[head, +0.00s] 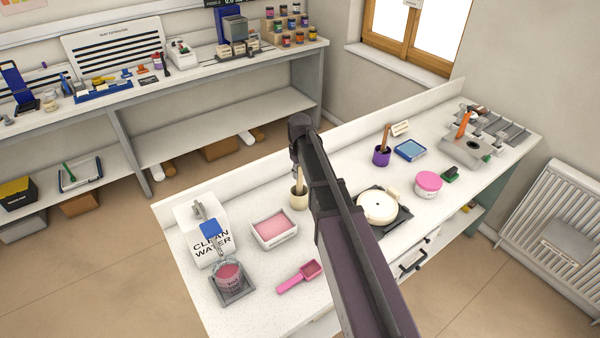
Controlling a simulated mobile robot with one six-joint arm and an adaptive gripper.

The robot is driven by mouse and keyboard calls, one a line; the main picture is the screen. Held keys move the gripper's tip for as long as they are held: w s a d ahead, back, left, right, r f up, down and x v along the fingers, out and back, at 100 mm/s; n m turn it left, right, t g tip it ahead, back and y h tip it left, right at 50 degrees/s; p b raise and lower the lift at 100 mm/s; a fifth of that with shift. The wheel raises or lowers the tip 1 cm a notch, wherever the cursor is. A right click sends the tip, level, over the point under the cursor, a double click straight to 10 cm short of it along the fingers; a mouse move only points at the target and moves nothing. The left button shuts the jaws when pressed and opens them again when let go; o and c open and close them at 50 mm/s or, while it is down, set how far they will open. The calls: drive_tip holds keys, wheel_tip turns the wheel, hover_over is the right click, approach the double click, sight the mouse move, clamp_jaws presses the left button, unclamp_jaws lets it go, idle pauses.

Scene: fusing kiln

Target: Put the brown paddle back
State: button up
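No thing in the head view is clearly marked as the brown paddle. A brown stick (386,133) stands upright in a purple cup (381,157) at the middle of the bench. An orange-brown handle (463,124) leans out of a grey block (466,151) at the right. A pale tan stick (300,175) stands in a cream cup (298,200), just left of my arm. My gripper (295,154) hangs small and dark at the arm's far end, above and behind the cream cup. Its fingers are too small and hidden to tell whether they hold anything.
A pink-filled tray (274,244), pink scoop (299,277), pink jar (230,276) and water container (199,215) stand at left. A white disc on a dark base (377,206), blue tray (410,150) and pink tub (428,184) lie right of my arm. Bare bench shows between them.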

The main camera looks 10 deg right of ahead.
drive_tip(key=shift+o, duration=1.1)
drive_tip(key=shift+r, duration=0.15)
wheel_tip(320, 180, up, 12)
drive_tip(key=p, duration=1.2)
drive_tip(key=shift+s, duration=0.1)
drive_tip(key=s+m, duration=0.4)
drive_tip(key=s, duration=1.8)
drive_tip(key=shift+m, duration=0.3)
drive_tip(key=shift+w, duration=0.1)
wheel_tip(320, 180, down, 14)
drive_tip(key=b, duration=1.3)
drive_tip(key=shift+r, duration=0.25)
